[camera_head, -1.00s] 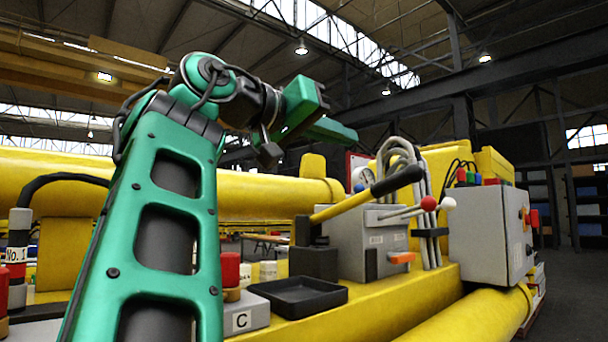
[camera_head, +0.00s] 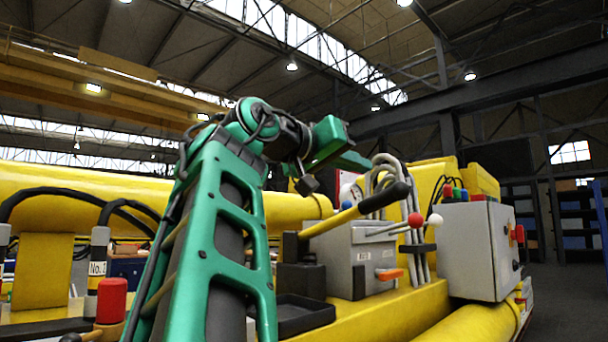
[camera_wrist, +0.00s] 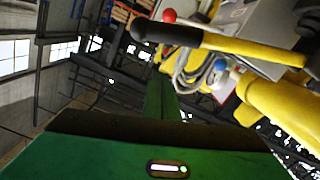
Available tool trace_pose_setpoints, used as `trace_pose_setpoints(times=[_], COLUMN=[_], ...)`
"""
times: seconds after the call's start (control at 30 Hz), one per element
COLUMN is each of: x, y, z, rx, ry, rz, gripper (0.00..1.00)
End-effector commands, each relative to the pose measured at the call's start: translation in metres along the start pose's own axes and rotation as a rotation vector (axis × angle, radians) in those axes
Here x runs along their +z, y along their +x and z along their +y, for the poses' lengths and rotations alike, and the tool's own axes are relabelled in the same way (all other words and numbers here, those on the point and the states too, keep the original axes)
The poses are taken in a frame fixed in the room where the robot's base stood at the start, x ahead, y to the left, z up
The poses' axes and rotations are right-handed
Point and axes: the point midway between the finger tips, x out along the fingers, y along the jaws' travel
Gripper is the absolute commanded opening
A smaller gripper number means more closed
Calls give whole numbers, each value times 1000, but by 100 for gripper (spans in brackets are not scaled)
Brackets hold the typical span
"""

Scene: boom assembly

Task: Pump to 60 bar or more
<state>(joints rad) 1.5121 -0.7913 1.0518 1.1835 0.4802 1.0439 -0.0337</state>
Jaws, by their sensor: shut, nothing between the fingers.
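The pump's hand lever is a yellow bar (camera_head: 338,221) with a black grip (camera_head: 385,198). It slants up to the right from a dark block beside a grey box (camera_head: 362,252). In the wrist view the lever's black grip (camera_wrist: 165,31) and yellow bar cross the top. My gripper (camera_head: 355,160) is green, shut and empty. In the head view it appears just above and left of the grip; no contact shows. In the wrist view its green fingers (camera_wrist: 160,98) point toward the lever, apart from it in the picture. I cannot read any pressure gauge.
Two thin levers with a red knob (camera_head: 415,220) and a white knob (camera_head: 435,220) stick out beside the grip. Grey hoses (camera_head: 385,170) rise behind. A grey cabinet (camera_head: 470,250) stands to the right. A black tray (camera_head: 300,315) lies below.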

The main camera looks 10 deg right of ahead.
Motion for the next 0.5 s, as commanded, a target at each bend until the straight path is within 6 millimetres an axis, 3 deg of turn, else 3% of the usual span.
trace_pose_setpoints(times=[0.07, 0.3, 0.5], x=[1, 29, 38], y=[16, 19, 21], z=[0, 0, 0], rx=[0, -2, -1], ry=[1, 0, 0], rz=[-3, -2, -1], gripper=[0, 0, 0])
